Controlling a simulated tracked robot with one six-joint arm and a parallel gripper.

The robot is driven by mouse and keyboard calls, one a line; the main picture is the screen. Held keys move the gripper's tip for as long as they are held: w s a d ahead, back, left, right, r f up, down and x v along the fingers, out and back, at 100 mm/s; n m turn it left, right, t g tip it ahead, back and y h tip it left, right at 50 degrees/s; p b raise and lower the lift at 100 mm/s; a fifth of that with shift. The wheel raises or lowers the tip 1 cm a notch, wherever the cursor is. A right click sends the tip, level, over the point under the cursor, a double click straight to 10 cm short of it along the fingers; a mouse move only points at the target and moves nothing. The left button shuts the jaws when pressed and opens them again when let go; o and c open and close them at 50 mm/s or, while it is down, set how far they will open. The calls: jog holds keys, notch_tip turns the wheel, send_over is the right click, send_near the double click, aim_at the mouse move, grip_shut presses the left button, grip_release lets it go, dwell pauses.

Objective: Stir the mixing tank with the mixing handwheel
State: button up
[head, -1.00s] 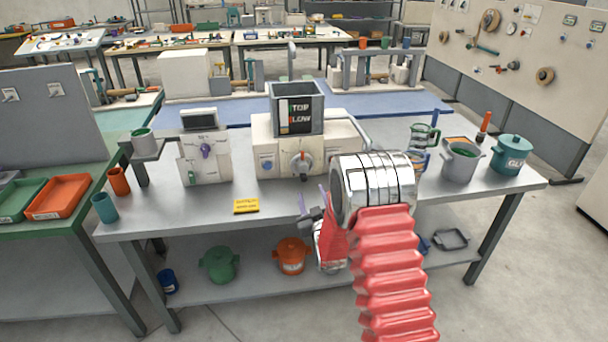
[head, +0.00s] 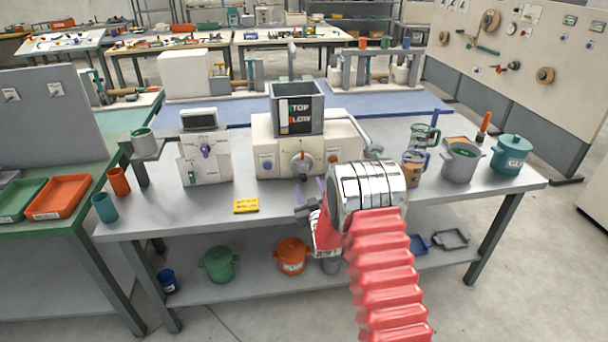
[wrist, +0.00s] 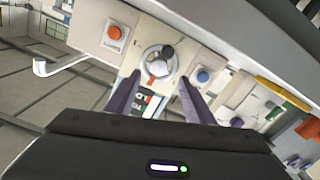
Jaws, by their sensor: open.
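The white machine (head: 262,140) stands at the back middle of the bench, with an open-topped grey square tank (head: 311,112) on it, bearing a partly legible label. The handwheel (head: 302,163), a pale round wheel with a dark knob, is on its front face. In the wrist view the handwheel (wrist: 157,68) shows ahead, between the two fingers, with its dark knob at the upper right. My gripper (head: 313,200) is open and empty, in front of and below the handwheel, apart from it. The inside of the tank is mostly hidden.
A blue button (head: 266,165) and a red one (head: 333,160) flank the handwheel. A yellow sign (head: 246,206) lies on the bench (head: 180,220). A smaller white unit (head: 207,160) stands to the left. Jugs and pots, including a grey pot (head: 458,165), stand to the right.

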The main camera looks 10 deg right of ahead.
aim_at(304, 171)
jog(key=shift+w, duration=4.4)
jog(key=c, duration=1)
jog(key=shift+a, duration=0.25)
jog(key=shift+c, duration=0.2)
jog(key=shift+d, duration=0.1)
